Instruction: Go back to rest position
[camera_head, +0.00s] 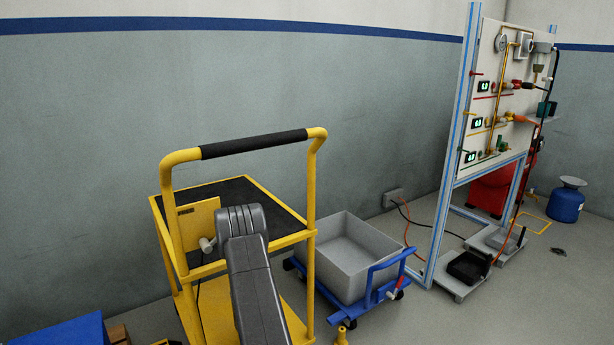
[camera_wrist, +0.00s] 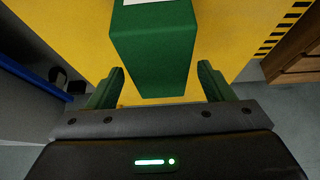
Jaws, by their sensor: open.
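My gripper (camera_wrist: 161,88) shows in the wrist view with its two green fingers spread apart. A green block-like object (camera_wrist: 155,48) with a white patch at its top edge lies just beyond and between the fingertips, over a yellow surface (camera_wrist: 85,22). A gap shows between the fingers, and I cannot tell how far the green object is from them. In the head view my dark arm reaches down in front of the yellow cart (camera_head: 313,215); the gripper itself is not seen there.
The yellow cart has a black top and handle. A grey bin (camera_head: 350,285) sits on a blue trolley (camera_head: 398,262) to its right. A test panel (camera_head: 495,95) on a metal frame stands at right, near a blue canister (camera_head: 565,205). Open floor lies at far right.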

